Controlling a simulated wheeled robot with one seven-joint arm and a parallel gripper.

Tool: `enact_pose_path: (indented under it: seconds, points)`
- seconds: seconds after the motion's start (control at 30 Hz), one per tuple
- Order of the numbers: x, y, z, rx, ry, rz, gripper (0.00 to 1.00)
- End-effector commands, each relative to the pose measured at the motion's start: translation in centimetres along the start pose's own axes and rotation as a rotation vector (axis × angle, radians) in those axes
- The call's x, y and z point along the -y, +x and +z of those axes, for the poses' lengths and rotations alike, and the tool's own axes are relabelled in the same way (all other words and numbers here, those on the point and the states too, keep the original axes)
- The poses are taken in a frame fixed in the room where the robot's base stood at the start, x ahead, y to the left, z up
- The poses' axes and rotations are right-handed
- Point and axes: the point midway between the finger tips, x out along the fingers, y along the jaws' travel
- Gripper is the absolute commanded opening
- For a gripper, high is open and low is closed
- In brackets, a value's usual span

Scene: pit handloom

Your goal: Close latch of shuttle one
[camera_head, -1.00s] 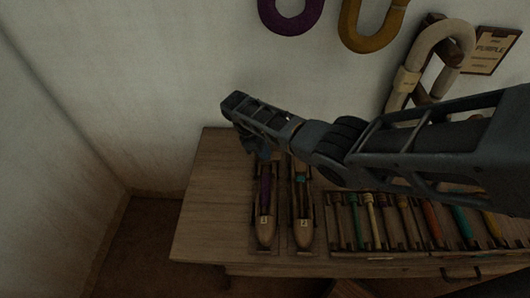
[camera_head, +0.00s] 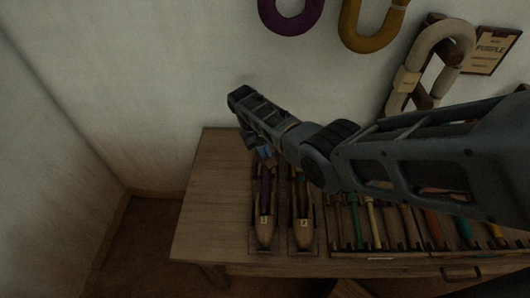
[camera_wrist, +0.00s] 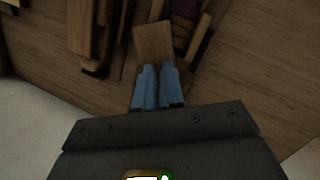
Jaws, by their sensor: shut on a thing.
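Shuttle one (camera_head: 264,232), a wooden boat shape with a purple pirn (camera_head: 265,190) in it, lies on the left of the table. My gripper (camera_head: 264,154) is over its far end, fingers pointing down. In the wrist view, my blue fingers (camera_wrist: 158,86) are close together, with a flat wooden piece (camera_wrist: 153,42) at their tips. It looks like the latch of shuttle one, standing next to the purple thread (camera_wrist: 188,8). The fingers and my wrist hide the far end of the shuttle in the head view.
A second shuttle (camera_head: 304,234) lies close to the right, and shows at the upper left of the wrist view (camera_wrist: 88,35). Further right is a rack with several coloured pirns (camera_head: 370,222). The table's left end (camera_head: 215,190) is bare. Yarn hanks and a "PURPLE" sign (camera_head: 492,50) are on the wall.

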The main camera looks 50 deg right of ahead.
Motion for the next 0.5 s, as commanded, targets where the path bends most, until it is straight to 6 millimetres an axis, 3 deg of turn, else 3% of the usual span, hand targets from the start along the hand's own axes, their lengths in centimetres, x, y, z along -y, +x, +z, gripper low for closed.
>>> enact_pose_path:
  seconds: [0.5]
  points:
    - [0.0,-0.02,0.0,-0.001,0.391,-0.059,0.0]
